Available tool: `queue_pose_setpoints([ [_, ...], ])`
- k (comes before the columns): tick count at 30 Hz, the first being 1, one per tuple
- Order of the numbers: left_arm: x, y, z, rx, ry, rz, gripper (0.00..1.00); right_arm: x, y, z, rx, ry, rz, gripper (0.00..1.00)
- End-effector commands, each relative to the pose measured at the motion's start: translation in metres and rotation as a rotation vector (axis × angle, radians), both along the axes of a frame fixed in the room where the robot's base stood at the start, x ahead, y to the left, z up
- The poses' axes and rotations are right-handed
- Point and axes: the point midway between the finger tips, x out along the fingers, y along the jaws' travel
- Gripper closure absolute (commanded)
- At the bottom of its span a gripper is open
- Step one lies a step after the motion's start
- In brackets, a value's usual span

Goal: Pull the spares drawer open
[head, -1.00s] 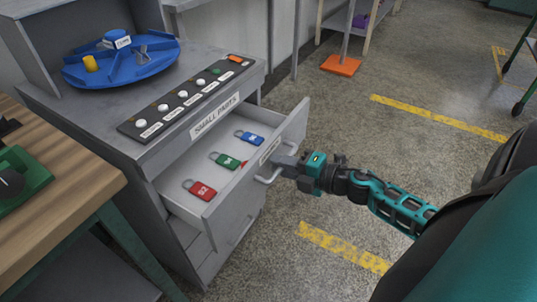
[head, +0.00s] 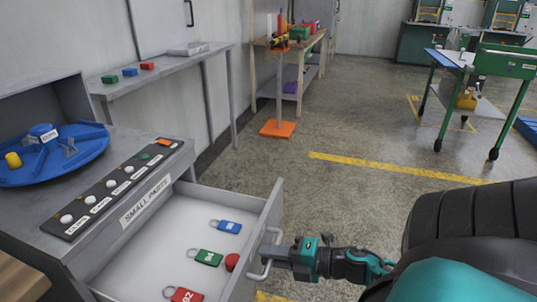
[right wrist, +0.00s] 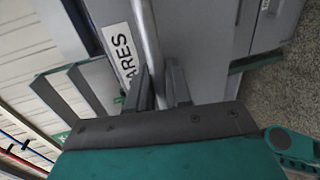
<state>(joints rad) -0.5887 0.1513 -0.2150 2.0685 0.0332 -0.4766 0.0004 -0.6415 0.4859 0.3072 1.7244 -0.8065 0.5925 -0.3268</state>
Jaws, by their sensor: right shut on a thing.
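The grey drawer (head: 262,222) stands pulled out of the cabinet under the SMALL PARTS label (head: 146,200). Its bare floor and several coloured items show from above. My right gripper (head: 277,255) is at the bar handle on the drawer's outer face. In the right wrist view the handle bar (right wrist: 148,40) runs between the two fingers (right wrist: 160,88), which are shut on it. A label (right wrist: 123,52) beside the bar reads "ARES", its start cut off. My left gripper is not in view.
A blue turntable (head: 75,158) and a button strip (head: 115,188) top the cabinet. Open floor (head: 350,205) lies to the right.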

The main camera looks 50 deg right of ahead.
Motion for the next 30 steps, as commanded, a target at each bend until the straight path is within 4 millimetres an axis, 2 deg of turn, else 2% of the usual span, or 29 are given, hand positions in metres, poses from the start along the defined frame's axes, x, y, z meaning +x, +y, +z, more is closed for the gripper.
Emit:
queue_pose_setpoints([
  [5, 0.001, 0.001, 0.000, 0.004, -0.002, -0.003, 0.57, 0.000, 0.000, 0.000, 0.001, 0.001, 0.000, 1.00],
  [6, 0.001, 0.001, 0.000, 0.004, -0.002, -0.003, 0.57, 0.000, 0.000, 0.000, 0.001, 0.001, 0.000, 0.80],
  [11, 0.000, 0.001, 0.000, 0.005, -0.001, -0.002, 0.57, 0.000, 0.000, 0.000, 0.001, 0.001, 0.000, 0.65],
  [21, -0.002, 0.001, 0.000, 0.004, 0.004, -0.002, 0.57, -0.006, -0.002, 0.001, 0.001, 0.002, 0.000, 0.65],
  [26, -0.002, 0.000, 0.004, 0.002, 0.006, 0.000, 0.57, -0.030, -0.012, 0.007, 0.000, 0.006, -0.003, 0.65],
  [30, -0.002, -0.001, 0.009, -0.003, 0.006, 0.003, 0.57, -0.060, -0.025, 0.014, 0.001, 0.006, -0.004, 0.65],
])
